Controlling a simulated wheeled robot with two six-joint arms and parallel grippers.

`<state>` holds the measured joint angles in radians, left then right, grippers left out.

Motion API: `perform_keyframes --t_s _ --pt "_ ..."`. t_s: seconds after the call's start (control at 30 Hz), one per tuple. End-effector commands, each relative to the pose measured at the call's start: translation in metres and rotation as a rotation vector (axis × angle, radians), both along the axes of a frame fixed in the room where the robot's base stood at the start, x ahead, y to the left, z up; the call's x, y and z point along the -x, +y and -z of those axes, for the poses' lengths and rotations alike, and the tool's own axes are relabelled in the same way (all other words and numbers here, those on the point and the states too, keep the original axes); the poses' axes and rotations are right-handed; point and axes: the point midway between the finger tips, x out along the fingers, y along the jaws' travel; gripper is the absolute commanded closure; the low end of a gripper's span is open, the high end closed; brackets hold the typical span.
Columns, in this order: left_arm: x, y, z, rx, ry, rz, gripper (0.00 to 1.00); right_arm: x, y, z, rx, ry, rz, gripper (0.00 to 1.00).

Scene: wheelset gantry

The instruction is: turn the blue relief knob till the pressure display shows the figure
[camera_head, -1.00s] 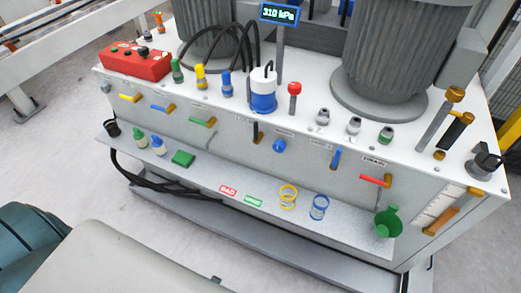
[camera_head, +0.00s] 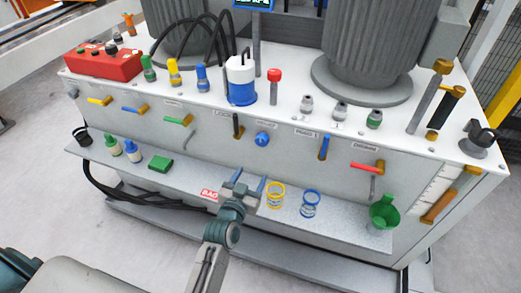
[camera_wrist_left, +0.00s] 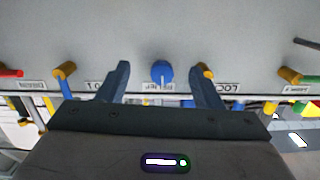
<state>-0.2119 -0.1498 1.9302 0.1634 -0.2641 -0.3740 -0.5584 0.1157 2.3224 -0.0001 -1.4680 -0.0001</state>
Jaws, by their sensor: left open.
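The blue relief knob (camera_head: 262,139) sits on the front panel of the white cabinet. In the left wrist view the blue knob (camera_wrist_left: 162,72) lies between the two fingers, ahead of them. My left gripper (camera_head: 244,184) is open and empty, in front of and below the knob in the head view, apart from it. Its fingers also show in the left wrist view (camera_wrist_left: 160,80). The pressure display (camera_head: 252,4) is cut off by the top edge of the head view, and its figure cannot be read. My right gripper is not in view.
A black-and-brown lever (camera_head: 237,126) stands left of the knob and a blue lever (camera_head: 324,147) right of it. Below is a shelf (camera_head: 345,222) with a yellow ring (camera_head: 275,196), a blue ring (camera_head: 310,204) and a green funnel (camera_head: 383,212).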

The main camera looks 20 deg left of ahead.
Motion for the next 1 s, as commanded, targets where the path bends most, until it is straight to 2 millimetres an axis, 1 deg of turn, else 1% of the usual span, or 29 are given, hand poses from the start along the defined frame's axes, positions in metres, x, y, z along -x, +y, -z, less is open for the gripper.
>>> perform_keyframes --t_s 0.03,0.1,0.23,0.37,0.7,0.83,1.0 --pt "-0.001 0.001 -0.014 0.000 -0.041 -0.006 0.41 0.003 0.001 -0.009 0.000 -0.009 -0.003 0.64" --pt "-0.001 0.001 -0.031 0.001 -0.080 -0.013 0.41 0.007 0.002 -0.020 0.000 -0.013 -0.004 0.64" --pt "-0.004 0.002 -0.045 -0.001 -0.110 -0.018 0.41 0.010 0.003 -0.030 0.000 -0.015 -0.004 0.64" --pt "-0.018 0.002 -0.047 -0.003 -0.111 -0.017 0.41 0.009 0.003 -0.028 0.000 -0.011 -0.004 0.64" --pt "-0.081 0.001 -0.046 -0.003 -0.110 -0.016 0.41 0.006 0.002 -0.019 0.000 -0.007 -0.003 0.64" --pt "-0.098 0.001 -0.045 -0.003 -0.110 -0.017 0.41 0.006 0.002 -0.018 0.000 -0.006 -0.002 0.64" --pt "-0.108 0.001 -0.045 -0.002 -0.108 -0.018 0.41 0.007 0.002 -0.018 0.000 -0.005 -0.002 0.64"
